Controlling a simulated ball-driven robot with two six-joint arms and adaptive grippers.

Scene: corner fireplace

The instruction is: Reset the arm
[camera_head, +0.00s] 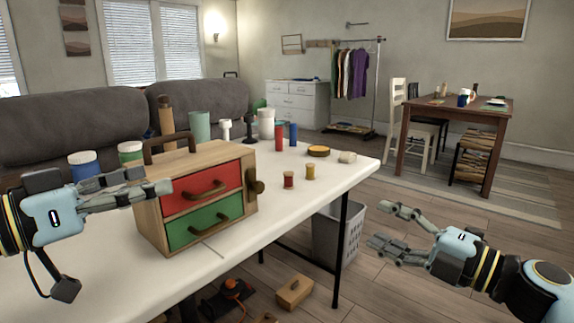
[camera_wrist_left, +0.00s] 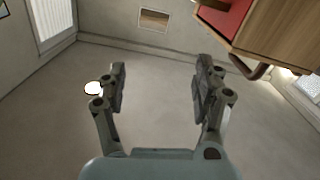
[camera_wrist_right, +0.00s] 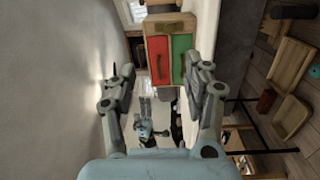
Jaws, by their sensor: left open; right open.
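My left gripper (camera_head: 150,190) is at the left of the head view, in front of the wooden drawer box (camera_head: 246,204). Its fingers are open and empty, and in the left wrist view the gap between them (camera_wrist_left: 160,88) is clear. My right gripper (camera_head: 378,228) is at the right, beyond the table's right edge and apart from it. Its fingers are open and empty, and they also show in the right wrist view (camera_wrist_right: 158,90). The box has a red drawer (camera_head: 201,189) above a green drawer (camera_head: 204,222), both shut.
A white table (camera_head: 325,190) carries the box, a red spool (camera_head: 288,180), a yellow spool (camera_head: 310,172), a tape roll (camera_head: 318,151) and several jars. A grey bin (camera_head: 345,238) stands under its right end. Open floor lies around my right gripper.

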